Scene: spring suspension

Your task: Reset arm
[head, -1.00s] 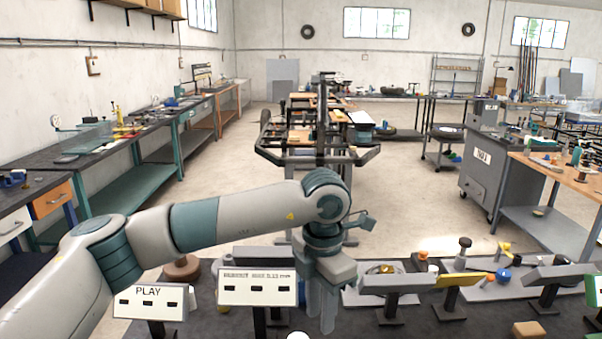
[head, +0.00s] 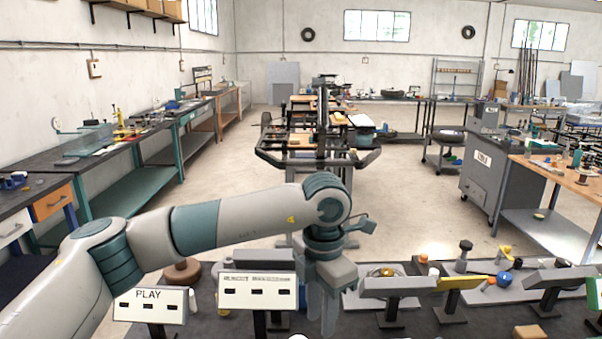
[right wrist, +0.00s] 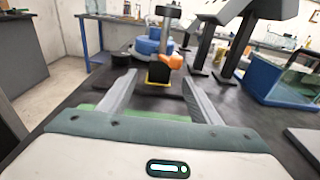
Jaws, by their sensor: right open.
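My left arm reaches in from the left in the head view. Its gripper (head: 322,312) points down over the dark bench, just right of a white sign; its fingers sit close together and any gap is unclear. My right gripper (right wrist: 160,98) shows only in the right wrist view, with its two grey fingers spread apart and nothing held between them. Beyond its fingertips stand an orange piece (right wrist: 172,61) and a black and yellow block (right wrist: 159,74). The right arm is out of the head view.
The dark bench carries a PLAY sign (head: 150,306), a second sign (head: 257,291), a brown round piece (head: 183,271), angled grey stands (head: 397,287) and a wooden block (head: 526,332). In the right wrist view, a blue-framed tank (right wrist: 283,82) stands at the right.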

